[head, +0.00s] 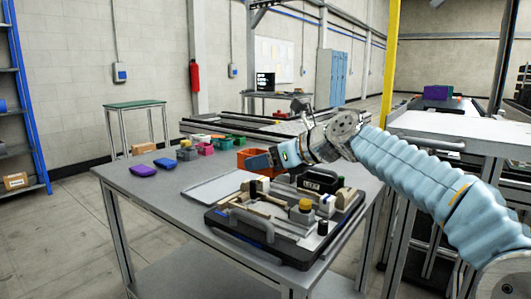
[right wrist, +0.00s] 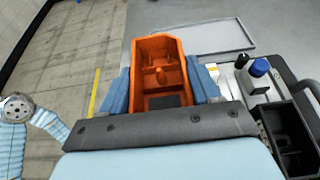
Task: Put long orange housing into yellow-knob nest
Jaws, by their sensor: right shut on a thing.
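My right gripper (head: 262,160) is shut on the long orange housing (right wrist: 160,65), an open orange box with posts inside. Its blue fingers (right wrist: 159,88) press on both side walls in the right wrist view. In the head view the orange housing (head: 244,154) is partly hidden behind the gripper, above the back of the table. The fixture pallet (head: 262,238) lies at the table's front right. A yellow knob (head: 305,204) stands on it, right of and nearer than the gripper; the nest beside this knob is hard to make out. My left gripper is not in view.
A pale flat tray (head: 210,188) lies left of the pallet. Purple (head: 143,170) and blue (head: 165,163) parts lie at the table's left, with small coloured bins (head: 205,149) behind. In the right wrist view a black box (right wrist: 288,140) and a blue knob (right wrist: 259,68) stand right of the gripper.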

